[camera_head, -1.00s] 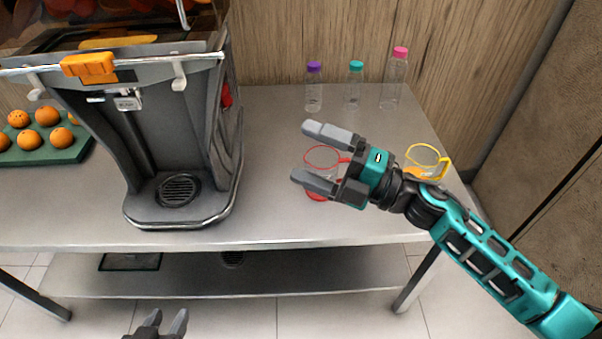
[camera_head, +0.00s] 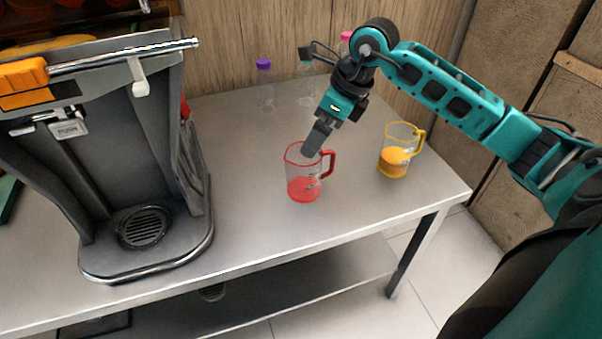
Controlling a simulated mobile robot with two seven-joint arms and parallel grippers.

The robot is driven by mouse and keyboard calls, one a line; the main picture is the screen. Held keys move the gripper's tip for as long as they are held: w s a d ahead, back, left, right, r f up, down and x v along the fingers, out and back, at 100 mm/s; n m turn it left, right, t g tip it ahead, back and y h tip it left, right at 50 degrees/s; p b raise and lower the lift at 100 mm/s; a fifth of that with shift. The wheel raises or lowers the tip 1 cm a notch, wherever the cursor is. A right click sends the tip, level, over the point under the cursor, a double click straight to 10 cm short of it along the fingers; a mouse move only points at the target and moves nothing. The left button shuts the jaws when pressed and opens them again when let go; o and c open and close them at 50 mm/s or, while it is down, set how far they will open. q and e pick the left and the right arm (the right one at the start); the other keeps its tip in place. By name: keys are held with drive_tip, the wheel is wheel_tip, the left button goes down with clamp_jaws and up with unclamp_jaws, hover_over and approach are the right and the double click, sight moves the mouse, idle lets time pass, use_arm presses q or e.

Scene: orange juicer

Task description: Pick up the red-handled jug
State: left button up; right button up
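The red-handled jug (camera_head: 303,186) stands upright on the steel table. It is clear with a red rim, red handle (camera_head: 329,164) and red contents or base low inside. My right gripper (camera_head: 313,150) points down at the jug's rim near the handle's top, its fingers overlapping the back right of the rim in the picture. Its fingers line up one behind the other, so I cannot tell whether it is open or shut, or whether it touches the jug. My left gripper is out of view.
A yellow-handled jug (camera_head: 394,162) with orange juice stands to the right. The juicer (camera_head: 139,160) stands at the left. Bottles with purple (camera_head: 264,65) and pink caps stand at the back, partly behind my arm. The table front around the red jug is clear.

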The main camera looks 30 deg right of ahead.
sight(302, 159)
drive_tip(key=x, duration=0.4)
drive_tip(key=shift+w+a+f, duration=0.1)
drive_tip(key=shift+f, duration=0.2)
drive_tip(key=b+x, duration=0.1)
drive_tip(key=x, duration=0.4)
drive_tip(key=shift+a+f, duration=0.1)
drive_tip(key=shift+a, duration=0.05)
drive_tip(key=c, duration=0.9)
